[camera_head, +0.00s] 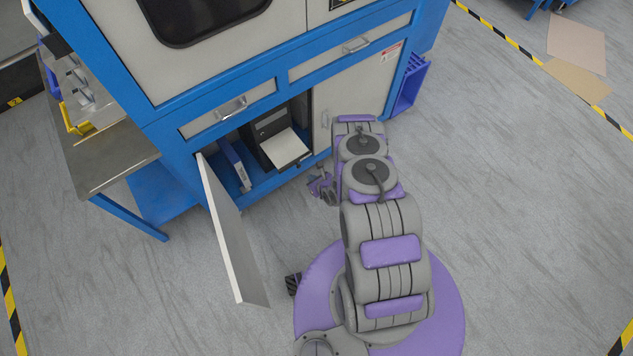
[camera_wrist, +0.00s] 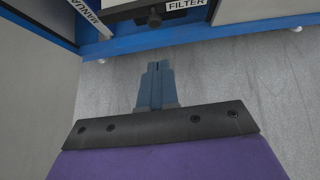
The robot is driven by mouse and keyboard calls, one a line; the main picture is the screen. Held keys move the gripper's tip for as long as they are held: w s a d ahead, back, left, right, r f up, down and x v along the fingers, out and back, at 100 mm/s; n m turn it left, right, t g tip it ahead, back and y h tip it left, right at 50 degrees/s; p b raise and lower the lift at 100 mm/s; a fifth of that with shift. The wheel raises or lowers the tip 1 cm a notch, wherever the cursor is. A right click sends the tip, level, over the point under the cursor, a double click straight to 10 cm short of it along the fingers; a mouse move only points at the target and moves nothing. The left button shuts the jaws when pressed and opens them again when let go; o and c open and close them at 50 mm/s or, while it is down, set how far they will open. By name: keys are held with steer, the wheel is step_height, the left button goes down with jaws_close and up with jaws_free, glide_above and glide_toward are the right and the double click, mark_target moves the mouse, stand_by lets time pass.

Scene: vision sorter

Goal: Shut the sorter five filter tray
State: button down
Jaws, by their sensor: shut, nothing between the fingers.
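The blue and white sorter (camera_head: 290,85) stands with its lower left compartment open. The filter tray (camera_head: 285,148) shows there as a pale flat top sticking out of a dark unit. In the wrist view, the front of the filter tray (camera_wrist: 186,4) is at the top edge, with a "FILTER" label and a dark knob below it. My gripper (camera_head: 322,188) is low in front of the compartment, just right of the tray. In the wrist view my gripper (camera_wrist: 160,66) has its fingers together, empty and apart from the knob, pointing toward the sorter's base.
The open cabinet door (camera_head: 235,235) swings out left of my arm; it fills the left of the wrist view (camera_wrist: 30,90). A blue-and-white item labelled "MANUAL" (camera_wrist: 88,14) stands left of the tray. A blue crate (camera_head: 410,85) is at the sorter's right.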

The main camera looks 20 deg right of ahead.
steer(key=w+a+f+b, duration=0.2)
steer(key=w, duration=0.4)
stand_by(0.4)
